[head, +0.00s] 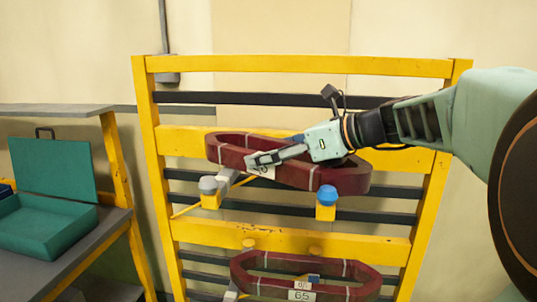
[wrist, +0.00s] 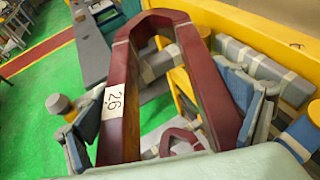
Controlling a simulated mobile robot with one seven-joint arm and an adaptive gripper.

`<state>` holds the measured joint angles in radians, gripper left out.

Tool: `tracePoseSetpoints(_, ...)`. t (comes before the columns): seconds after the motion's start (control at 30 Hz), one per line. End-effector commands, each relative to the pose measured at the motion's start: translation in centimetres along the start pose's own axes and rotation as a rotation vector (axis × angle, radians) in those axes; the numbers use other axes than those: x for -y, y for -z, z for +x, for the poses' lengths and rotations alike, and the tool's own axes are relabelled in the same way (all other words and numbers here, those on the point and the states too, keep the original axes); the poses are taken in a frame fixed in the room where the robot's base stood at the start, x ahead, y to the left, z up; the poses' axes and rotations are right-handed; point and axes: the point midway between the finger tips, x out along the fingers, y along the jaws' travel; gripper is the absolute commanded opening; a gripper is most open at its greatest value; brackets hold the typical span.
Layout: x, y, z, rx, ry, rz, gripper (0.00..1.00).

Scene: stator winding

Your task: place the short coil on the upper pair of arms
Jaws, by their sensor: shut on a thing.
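My gripper (head: 262,158) is shut on a dark red oval coil (head: 344,179) in front of the yellow rack. In the wrist view the coil (wrist: 122,75) lies between the blue-grey fingers and bears a white label that seems to read 26. The coil hangs level with the upper pair of arms, tilted down to the right in the head view. The left upper arm has a grey end cap (head: 208,185); the right one has a blue end cap (head: 326,195). The coil's lower edge is close to both caps; I cannot tell whether it touches the arms.
A second red coil (head: 368,289), labelled 65, sits on the lower arms. The yellow rack (head: 300,65) has dark crossbars. At the left a grey bench (head: 90,243) holds an open green case (head: 45,237). Green floor (wrist: 35,130) shows in the wrist view.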

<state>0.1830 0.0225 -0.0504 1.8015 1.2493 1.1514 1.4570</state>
Motion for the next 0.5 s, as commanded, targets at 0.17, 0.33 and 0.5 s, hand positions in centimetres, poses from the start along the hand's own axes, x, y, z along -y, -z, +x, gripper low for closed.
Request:
tracePoseSetpoints(0.17,-0.01,0.18,0.09,0.000,-0.001,0.000,0.94)
tracePoseSetpoints(0.33,0.00,0.17,0.08,0.000,0.000,0.000,1.00)
tracePoseSetpoints(0.5,0.00,0.11,0.07,0.000,0.000,0.000,1.00)
